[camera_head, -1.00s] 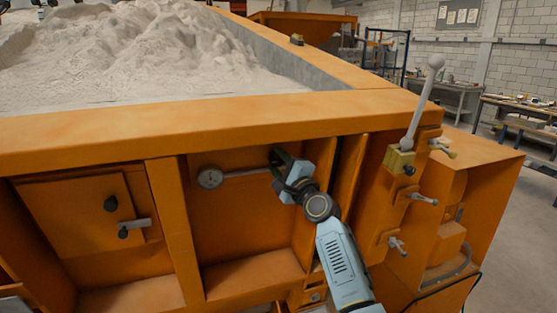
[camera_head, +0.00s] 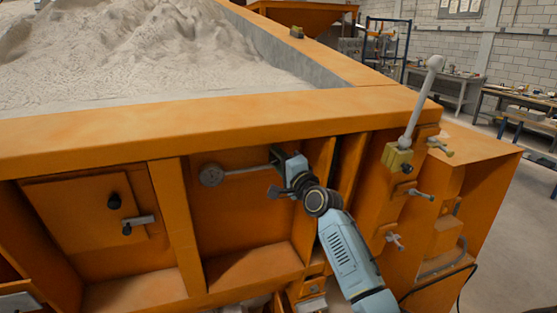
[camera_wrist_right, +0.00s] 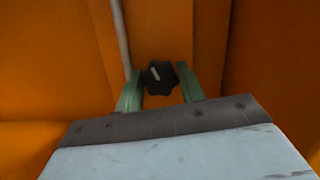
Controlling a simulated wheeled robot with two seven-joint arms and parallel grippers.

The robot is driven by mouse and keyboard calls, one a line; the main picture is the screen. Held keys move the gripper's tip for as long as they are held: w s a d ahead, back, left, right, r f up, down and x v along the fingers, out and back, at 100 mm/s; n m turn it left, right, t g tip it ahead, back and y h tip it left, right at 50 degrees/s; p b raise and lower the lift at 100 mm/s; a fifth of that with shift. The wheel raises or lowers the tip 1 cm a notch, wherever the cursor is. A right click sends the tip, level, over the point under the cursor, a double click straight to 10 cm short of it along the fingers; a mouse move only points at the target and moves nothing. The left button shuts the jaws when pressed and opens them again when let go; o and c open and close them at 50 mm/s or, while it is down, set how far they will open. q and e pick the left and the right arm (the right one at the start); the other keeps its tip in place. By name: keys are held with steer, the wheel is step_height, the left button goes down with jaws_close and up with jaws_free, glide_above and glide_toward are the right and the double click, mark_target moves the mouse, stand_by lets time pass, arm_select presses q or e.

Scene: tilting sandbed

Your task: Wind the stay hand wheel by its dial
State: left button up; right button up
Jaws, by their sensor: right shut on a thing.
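The stay hand wheel is a small black lobed knob (camera_wrist_right: 160,76) with a pale mark on its face, in the right wrist view. My right gripper (camera_wrist_right: 162,84) has its two green fingers on either side of it, shut on it. In the head view my right gripper (camera_head: 277,156) reaches into the orange recess under the bed's rim, and the knob is hidden there. A round grey dial (camera_head: 211,175) sits left of the gripper, with a pale rod running from it toward the gripper. The dial's reading is too small to tell. My left gripper is not in view.
The orange sandbed rim (camera_head: 130,128) runs above the recess. An upright orange rib (camera_head: 178,215) stands to the left. A lever with a round grey knob (camera_head: 434,64) and several small clamp handles (camera_head: 419,193) are at the right.

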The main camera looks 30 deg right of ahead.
steer(key=o, duration=1)
steer(key=shift+c, duration=0.2)
steer(key=shift+f, duration=0.1)
